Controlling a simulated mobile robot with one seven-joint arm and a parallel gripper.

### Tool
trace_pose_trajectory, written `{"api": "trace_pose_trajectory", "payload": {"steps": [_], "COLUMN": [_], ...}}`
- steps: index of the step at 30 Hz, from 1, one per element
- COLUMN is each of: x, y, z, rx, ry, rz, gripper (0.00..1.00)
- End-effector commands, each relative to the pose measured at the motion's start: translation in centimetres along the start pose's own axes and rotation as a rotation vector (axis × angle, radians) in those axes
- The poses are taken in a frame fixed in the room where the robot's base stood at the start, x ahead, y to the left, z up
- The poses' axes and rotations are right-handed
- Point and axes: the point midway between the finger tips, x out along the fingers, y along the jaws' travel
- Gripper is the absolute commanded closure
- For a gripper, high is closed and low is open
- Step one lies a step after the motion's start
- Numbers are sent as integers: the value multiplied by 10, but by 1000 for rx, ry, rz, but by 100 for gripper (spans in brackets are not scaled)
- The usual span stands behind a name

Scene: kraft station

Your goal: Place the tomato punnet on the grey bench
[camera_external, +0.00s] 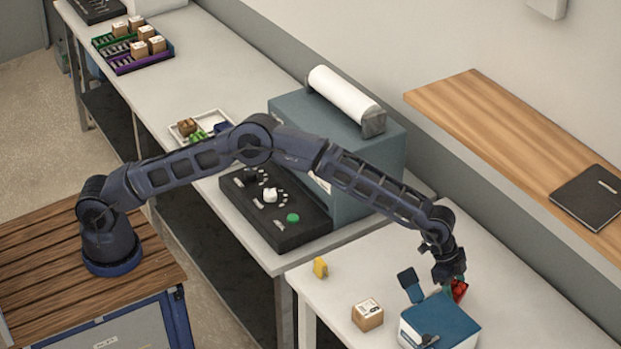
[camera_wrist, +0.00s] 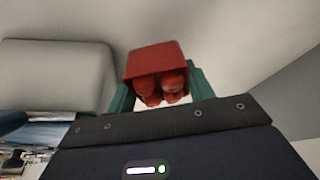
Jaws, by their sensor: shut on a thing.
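The tomato punnet is a small red tray of red tomatoes. It shows in the wrist view (camera_wrist: 153,60) between teal fingers, and in the external view (camera_external: 460,291) beyond a blue-topped white device. My gripper (camera_external: 452,287) is shut on it, pointing down; the device partly hides the fingertips. I cannot tell whether the punnet touches the surface below. The light grey bench top (camera_external: 350,268) at the front right lies under my gripper and the device.
The blue-topped device (camera_external: 440,322) stands close to my gripper. A carton (camera_external: 367,315) and a yellow item (camera_external: 320,267) are on the same bench. A wooden shelf (camera_external: 510,140) with a dark notebook (camera_external: 590,197) runs along the wall. A black control panel (camera_external: 275,210) is on the adjoining bench.

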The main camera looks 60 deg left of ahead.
Motion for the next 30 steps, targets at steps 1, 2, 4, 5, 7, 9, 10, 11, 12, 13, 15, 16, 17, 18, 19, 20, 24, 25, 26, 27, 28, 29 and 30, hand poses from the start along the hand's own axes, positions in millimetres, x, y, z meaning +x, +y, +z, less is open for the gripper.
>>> {"api": "trace_pose_trajectory", "payload": {"steps": [1,2,4,5,7,9,10,11,12,13,15,16,17,18,19,20,24,25,26,27,28,29,30], "x": [6,10,20,24,31,33,33,33,33,33,33,33,34,34,35,36,35,35,35,35,35,35,35], "y": [0,0,0,0,0,0,0,0,0,0,0,0,0,0,0,0,0,0,0,0,0,0,0], "z": [3,5,9,10,13,14,14,14,14,14,14,14,14,15,15,15,15,15,15,15,15,15,15], "rx": [0,0,0,0,0,0,0,0,0,0,0,0,0,0,0,0,0,0,0,0,0,0,0], "ry": [-2,-2,-3,-3,-2,-1,-1,0,0,-1,-1,-1,-1,-1,-1,-1,-1,-1,-1,-1,-1,-1,-1], "rz": [1,1,1,1,1,0,0,0,0,0,0,0,0,0,1,0,0,0,0,0,0,0,0], "gripper": [71,71,71,71,71,71,71,71,71,71,71,71,71,71,71,71,26,26,26,26,26,26,26]}}
